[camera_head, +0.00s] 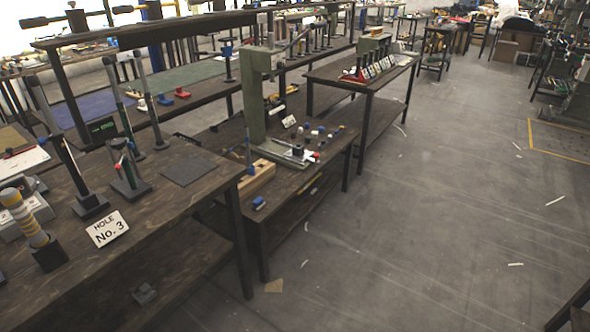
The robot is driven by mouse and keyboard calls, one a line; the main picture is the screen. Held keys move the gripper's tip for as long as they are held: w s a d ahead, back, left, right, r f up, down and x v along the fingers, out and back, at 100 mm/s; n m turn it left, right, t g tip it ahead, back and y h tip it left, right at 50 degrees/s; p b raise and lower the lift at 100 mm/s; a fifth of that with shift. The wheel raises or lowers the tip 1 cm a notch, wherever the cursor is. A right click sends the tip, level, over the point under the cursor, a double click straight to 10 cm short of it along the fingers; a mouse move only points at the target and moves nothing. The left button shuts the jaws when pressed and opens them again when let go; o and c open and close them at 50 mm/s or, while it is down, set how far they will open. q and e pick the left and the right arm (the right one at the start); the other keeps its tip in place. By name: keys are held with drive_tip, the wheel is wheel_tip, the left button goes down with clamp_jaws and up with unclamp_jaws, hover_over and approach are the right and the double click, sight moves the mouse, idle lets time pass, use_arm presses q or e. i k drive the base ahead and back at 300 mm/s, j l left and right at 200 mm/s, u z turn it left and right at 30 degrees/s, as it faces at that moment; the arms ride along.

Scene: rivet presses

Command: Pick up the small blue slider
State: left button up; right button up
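Several small blue pieces show, and I cannot tell for sure which one is the slider. A small blue block (259,203) lies near the front left corner of the middle workbench (290,200), beside a wooden block (257,179). Another small blue piece (298,150) sits at the base of the tall green press (254,95) on the same bench. Neither of my grippers is in view.
A farther table (367,84) carries a row of cards. The concrete floor (450,200) to the right is mostly open.

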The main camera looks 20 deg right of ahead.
sight(252, 171)
drive_tip(key=z, duration=0.45)
drive_tip(key=i, duration=1.7)
